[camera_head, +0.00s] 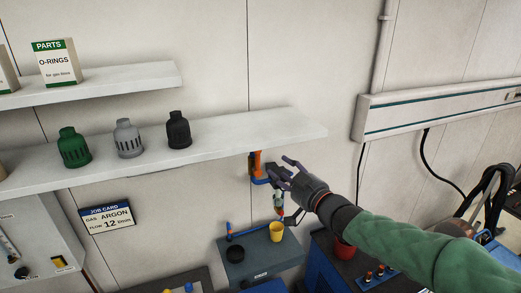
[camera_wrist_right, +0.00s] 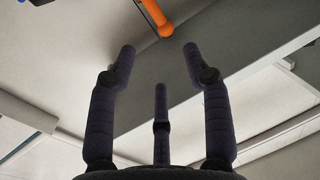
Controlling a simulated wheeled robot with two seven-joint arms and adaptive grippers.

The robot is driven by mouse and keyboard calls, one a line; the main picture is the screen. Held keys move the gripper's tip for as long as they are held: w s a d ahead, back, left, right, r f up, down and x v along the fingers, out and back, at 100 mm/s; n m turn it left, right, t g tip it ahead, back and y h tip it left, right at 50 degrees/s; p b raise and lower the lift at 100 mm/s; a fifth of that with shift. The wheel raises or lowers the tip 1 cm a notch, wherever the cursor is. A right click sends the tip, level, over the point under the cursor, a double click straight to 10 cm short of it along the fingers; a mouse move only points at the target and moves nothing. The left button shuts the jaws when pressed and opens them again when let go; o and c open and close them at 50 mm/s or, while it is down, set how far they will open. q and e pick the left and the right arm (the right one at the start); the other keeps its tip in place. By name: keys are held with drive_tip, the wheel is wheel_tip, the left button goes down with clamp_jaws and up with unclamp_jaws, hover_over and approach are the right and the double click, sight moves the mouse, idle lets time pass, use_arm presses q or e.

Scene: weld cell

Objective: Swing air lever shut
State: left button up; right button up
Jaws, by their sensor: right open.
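An orange air fitting (camera_head: 256,163) hangs under the front of the lower shelf. A small blue lever-like piece (camera_head: 260,181) shows at its lower end, partly crowded by my right fingers. My right gripper (camera_head: 279,169) is open just right of the fitting, with dark fingers spread and nothing between them. In the right wrist view an orange bar (camera_wrist_right: 160,18) lies beyond the open right gripper (camera_wrist_right: 159,50), apart from the fingertips. A bit of blue (camera_wrist_right: 40,2) is cut off at the top left edge there. Whether a finger touches the lever cannot be told. My left gripper is not seen.
The lower shelf (camera_head: 240,138) overhangs the fitting and carries green (camera_head: 73,148), grey (camera_head: 128,140) and black (camera_head: 178,131) nozzle-like parts. Cables hang at right.

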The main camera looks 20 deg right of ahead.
sight(257, 161)
drive_tip(key=w+a, duration=0.1)
drive_tip(key=w, duration=0.9)
drive_tip(key=shift+w+a+p, duration=0.15)
drive_tip(key=shift+a+p, duration=0.05)
drive_tip(key=shift+p, duration=0.2)
drive_tip(key=shift+f, duration=0.1)
clamp_jaws()
